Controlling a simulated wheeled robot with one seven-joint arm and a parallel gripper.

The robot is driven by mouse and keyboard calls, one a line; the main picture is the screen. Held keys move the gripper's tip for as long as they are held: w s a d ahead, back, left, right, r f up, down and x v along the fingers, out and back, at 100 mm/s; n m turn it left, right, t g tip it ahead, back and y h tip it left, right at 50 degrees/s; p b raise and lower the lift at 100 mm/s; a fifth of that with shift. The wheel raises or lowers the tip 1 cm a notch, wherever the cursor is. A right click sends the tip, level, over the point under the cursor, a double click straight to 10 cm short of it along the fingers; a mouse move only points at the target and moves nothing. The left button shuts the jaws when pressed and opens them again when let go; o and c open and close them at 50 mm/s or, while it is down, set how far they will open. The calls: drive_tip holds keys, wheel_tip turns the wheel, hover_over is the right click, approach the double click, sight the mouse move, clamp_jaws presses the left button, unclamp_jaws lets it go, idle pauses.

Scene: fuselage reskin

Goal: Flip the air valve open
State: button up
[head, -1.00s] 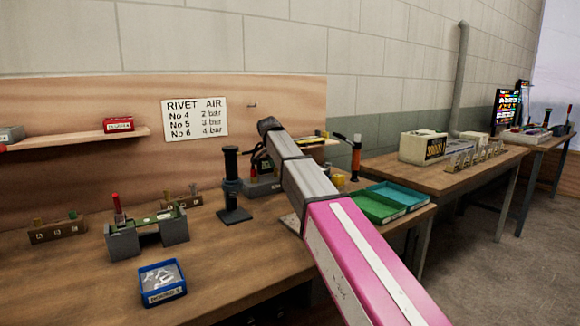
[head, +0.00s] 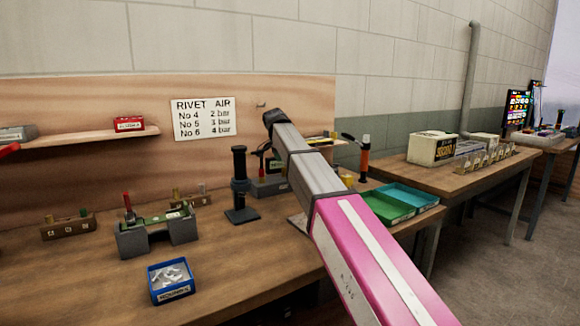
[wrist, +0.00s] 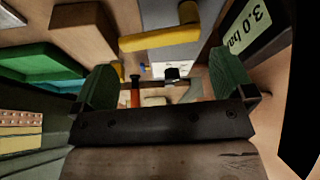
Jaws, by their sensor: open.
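A yellow lever (wrist: 165,38) lies across a grey body in the upper middle of the wrist view; it looks like the handle of the air valve. My gripper (wrist: 164,78) is open, with its two green-padded fingers apart and nothing seen held between them. The lever is ahead of the fingers, apart from them as far as I can tell. A display reading 3.0 bar (wrist: 250,24) stands to the right of the lever. In the head view my arm hides the gripper and most of the valve area.
Green (head: 388,207) and teal (head: 408,197) trays lie at the bench's right end. An orange-handled tool (head: 364,160) stands behind them. A black stand (head: 241,190), a grey fixture (head: 157,234) and a blue bin (head: 171,281) are left of my arm.

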drive_tip(key=v, duration=0.7)
drive_tip(key=shift+r, duration=0.2)
drive_tip(key=shift+s+a, duration=0.1)
